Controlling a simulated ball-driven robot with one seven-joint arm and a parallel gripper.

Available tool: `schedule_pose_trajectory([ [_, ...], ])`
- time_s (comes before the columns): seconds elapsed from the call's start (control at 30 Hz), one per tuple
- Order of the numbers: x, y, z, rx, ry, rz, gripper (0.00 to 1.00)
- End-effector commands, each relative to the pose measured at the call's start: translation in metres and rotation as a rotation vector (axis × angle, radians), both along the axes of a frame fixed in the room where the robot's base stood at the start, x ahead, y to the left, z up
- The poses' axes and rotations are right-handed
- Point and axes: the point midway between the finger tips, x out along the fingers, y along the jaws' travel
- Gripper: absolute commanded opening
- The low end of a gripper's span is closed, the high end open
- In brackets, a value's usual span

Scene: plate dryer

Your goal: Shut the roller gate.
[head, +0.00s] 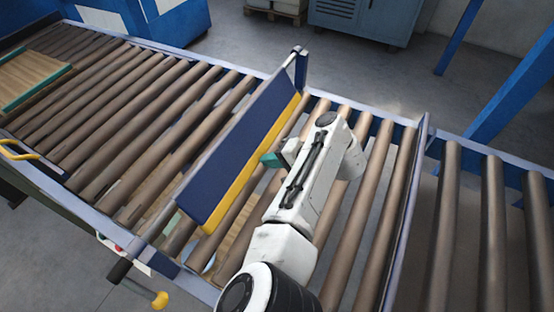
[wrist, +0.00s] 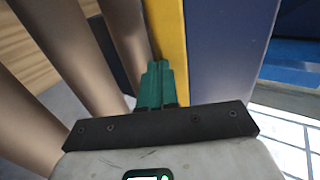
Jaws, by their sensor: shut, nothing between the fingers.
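A dark blue panel with a yellow strip along its edge, which I take to be the roller gate (head: 246,150), stands up across the roller conveyor. A post rises at its far end. My gripper (head: 270,160) is at the panel's right side, near the middle of its yellow strip. In the wrist view my gripper's green fingers (wrist: 159,72) are together and empty, beside the yellow strip of the gate (wrist: 214,55). I cannot tell whether they touch it. The fingertips overlap the strip in that view.
Rollers (head: 140,102) run along both sides of the panel. A wooden board with green edges (head: 30,78) lies at the far left. A dark rail (head: 412,195) crosses at the right. Blue posts (head: 458,38) stand behind.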

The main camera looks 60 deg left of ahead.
Motion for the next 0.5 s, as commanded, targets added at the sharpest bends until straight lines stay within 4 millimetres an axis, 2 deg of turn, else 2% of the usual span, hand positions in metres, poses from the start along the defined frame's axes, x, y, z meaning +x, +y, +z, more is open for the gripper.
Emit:
schedule_pose_trajectory([
  [0.03,0.0,0.001,-0.008,0.029,0.018,-0.001,0.0],
  [0.1,-0.003,0.005,-0.012,0.066,0.042,-0.001,0.0],
  [0.5,-0.01,0.016,-0.02,0.085,0.049,0.0,0.0],
])
